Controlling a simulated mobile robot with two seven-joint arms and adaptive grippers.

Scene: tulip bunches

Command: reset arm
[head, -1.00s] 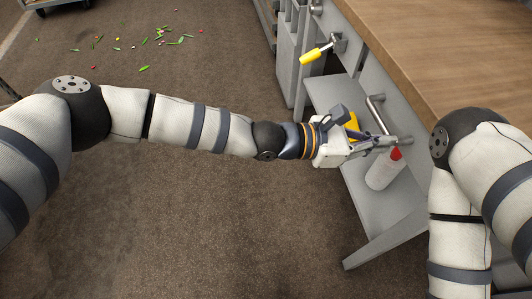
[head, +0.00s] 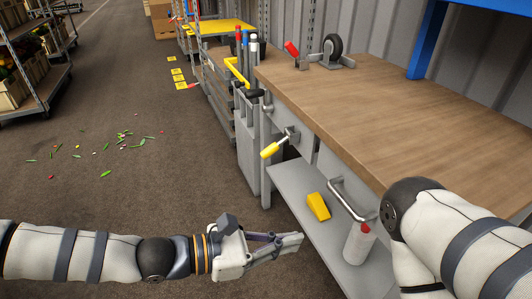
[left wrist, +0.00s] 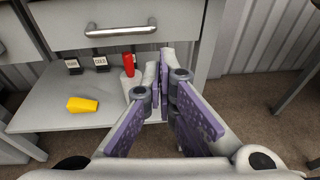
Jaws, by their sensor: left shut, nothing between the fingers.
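My left gripper (head: 298,242) reaches in from the left in the head view, its fingers shut and empty, beside the lower shelf of the workbench. In the left wrist view, the shut fingertips (left wrist: 165,60) show just right of a white bottle with a red cap (left wrist: 129,84). In the head view, the bottle (head: 358,244) stands on the lower shelf, right of the gripper and apart from it. A yellow block (head: 318,206) lies on the same shelf. My right arm shows at the right edge, its gripper out of view.
The workbench (head: 350,95) fills the right, with a drawer handle (head: 352,200) and a yellow-handled lever (head: 270,150) at its front. Green and red scraps (head: 105,174) lie on the floor. A crate rack (head: 35,95) stands far left. The middle floor is open.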

